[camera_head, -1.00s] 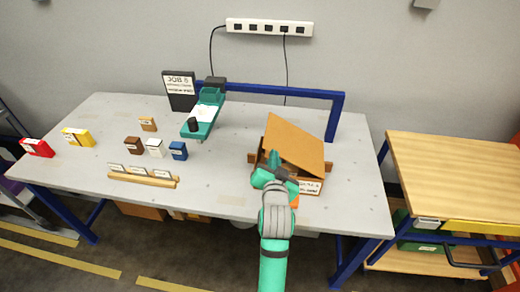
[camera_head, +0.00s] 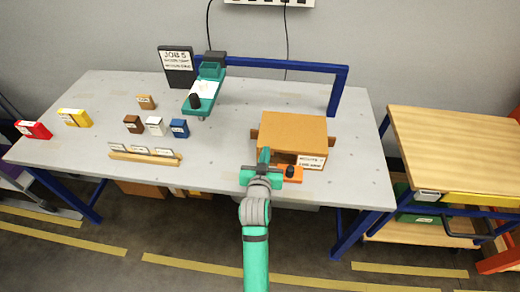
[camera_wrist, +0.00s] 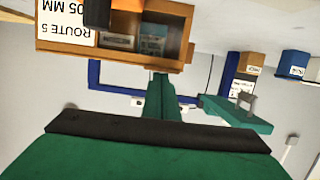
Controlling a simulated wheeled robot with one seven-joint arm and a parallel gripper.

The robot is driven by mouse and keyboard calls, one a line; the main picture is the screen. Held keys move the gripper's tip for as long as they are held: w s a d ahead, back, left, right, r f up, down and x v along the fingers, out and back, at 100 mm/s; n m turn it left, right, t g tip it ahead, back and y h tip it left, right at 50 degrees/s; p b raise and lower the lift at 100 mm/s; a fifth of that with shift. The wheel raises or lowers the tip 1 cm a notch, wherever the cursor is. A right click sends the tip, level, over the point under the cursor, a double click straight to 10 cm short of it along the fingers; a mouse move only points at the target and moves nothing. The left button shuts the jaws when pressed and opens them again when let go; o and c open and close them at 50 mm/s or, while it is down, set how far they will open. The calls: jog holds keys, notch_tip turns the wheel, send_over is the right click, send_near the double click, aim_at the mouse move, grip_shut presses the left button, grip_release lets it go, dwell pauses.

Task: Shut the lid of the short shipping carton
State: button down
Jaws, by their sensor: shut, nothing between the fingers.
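The short shipping carton (camera_head: 311,162) is a brown box with a white label on its front, at the right of the grey table. Its orange-brown lid (camera_head: 293,129) lies down over the top and looks about level; I cannot tell if it is fully seated. In the wrist view, which is upside down, the carton (camera_wrist: 178,22) shows an opening in its front with items inside. My gripper (camera_head: 264,155) is shut and empty, at the carton's front left. Its fingers also show in the wrist view (camera_wrist: 161,97), near the carton's edge; contact is unclear.
An orange piece with a black knob (camera_head: 292,173) sits just in front of the carton. Several small boxes and a wooden card rack (camera_head: 145,158) stand to the left. The table between is clear.

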jog(key=shift+f, duration=0.4)
jog(key=s+r, duration=0.7)
jog(key=s, duration=0.2)
jog(key=shift+s+a, duration=0.25)
jog(key=shift+a, duration=0.2)
jog(key=shift+d, duration=0.1)
